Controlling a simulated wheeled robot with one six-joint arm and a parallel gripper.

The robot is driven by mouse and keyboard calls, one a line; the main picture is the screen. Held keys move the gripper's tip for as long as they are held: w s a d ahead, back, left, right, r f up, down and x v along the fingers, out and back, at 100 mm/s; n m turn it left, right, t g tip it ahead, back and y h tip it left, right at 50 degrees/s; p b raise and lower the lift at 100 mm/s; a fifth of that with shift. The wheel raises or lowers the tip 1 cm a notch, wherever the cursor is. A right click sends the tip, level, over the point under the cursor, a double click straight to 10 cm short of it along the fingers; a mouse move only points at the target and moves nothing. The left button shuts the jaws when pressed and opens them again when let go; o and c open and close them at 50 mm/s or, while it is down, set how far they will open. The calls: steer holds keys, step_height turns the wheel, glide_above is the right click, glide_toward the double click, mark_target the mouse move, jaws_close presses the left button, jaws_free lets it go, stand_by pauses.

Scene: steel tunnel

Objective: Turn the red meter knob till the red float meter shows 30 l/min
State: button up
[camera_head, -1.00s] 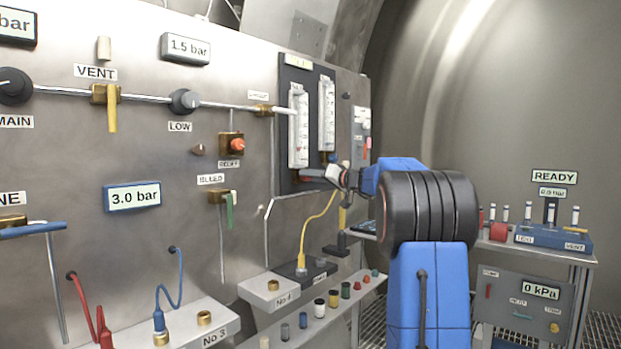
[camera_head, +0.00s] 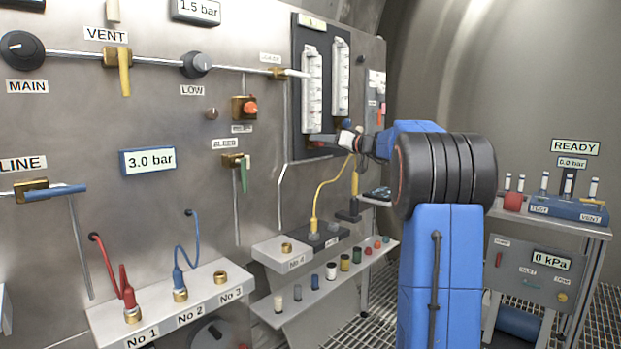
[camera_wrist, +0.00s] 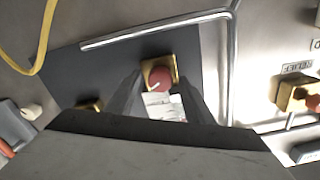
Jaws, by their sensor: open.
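In the wrist view the red meter knob (camera_wrist: 161,76) sits on a square brass base on a dark panel, with a pale line on its face. My gripper (camera_wrist: 164,82) is open, with one dark finger on either side of the knob; I cannot tell whether they touch it. In the head view my gripper (camera_head: 318,140) is at the foot of the left float meter (camera_head: 312,92), a white scaled tube above the red knob. The knob is mostly hidden there by the gripper. The meter's float and reading are too small to tell.
A second float meter (camera_head: 341,78) stands close on the right. A yellow hose (camera_head: 326,192) hangs just below my gripper. A steel pipe (camera_wrist: 160,28) runs around the dark panel. The relief valve (camera_wrist: 298,94) stands out from the wall beside it.

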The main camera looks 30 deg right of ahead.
steer(key=s+d+n, duration=0.1)
steer(key=s+d, duration=0.2)
steer(key=s, duration=0.5)
steer(key=s+d, duration=0.2)
steer(key=s, duration=0.7)
steer(key=s+a+f+n+g, duration=0.1)
steer(key=a+f, duration=0.2)
steer(key=a, duration=0.5)
steer(key=s+a+f+n+g+y, duration=0.1)
steer(key=s+a+f+n+g, duration=0.1)
steer(key=a, duration=0.6)
steer(key=s+a+f+n+g, duration=0.1)
steer(key=a+f, duration=0.3)
steer(key=a, duration=0.4)
steer(key=shift+s+a+f+n+g+y, duration=0.15)
steer(key=shift+s+f+n+g+y, duration=0.1)
steer(key=shift+n+g+y, duration=0.2)
steer(key=shift+r, duration=0.1)
steer(key=w+d+r+m+t+h, duration=0.15)
steer(key=d+r, duration=0.25)
steer(key=d, duration=0.8)
steer(key=w+d+r+m+t, duration=0.25)
steer(key=d+r, duration=0.25)
steer(key=d, duration=0.7)
steer(key=d+r+x, duration=0.1)
steer(key=x, duration=1.6)
steer(key=shift+w+n+t, duration=0.25)
steer(key=shift+n+t, duration=0.2)
steer(key=shift+c, duration=0.6)
